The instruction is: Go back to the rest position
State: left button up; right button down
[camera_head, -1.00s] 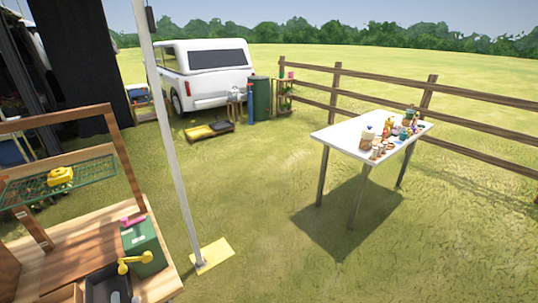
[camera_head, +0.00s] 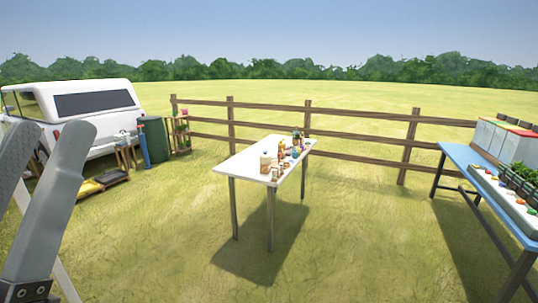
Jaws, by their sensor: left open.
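My left gripper (camera_head: 42,165) shows large and close at the left edge of the head view, its grey fingers pointing up. The fingers stand apart with nothing seen between them. It hides part of the white vehicle and the ground behind it. My right gripper is not in the view.
A white table (camera_head: 250,159) with several bottles and jars stands on the grass ahead. A blue table (camera_head: 468,163) with plants and crates is at the right. A wooden fence (camera_head: 350,135) runs behind. A white vehicle (camera_head: 100,128) and a green bin (camera_head: 153,139) are at the left. Grass between the tables is open.

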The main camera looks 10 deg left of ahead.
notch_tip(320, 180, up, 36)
jog(key=p, duration=3.5)
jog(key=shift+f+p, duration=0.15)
jog(key=shift+p, duration=0.25)
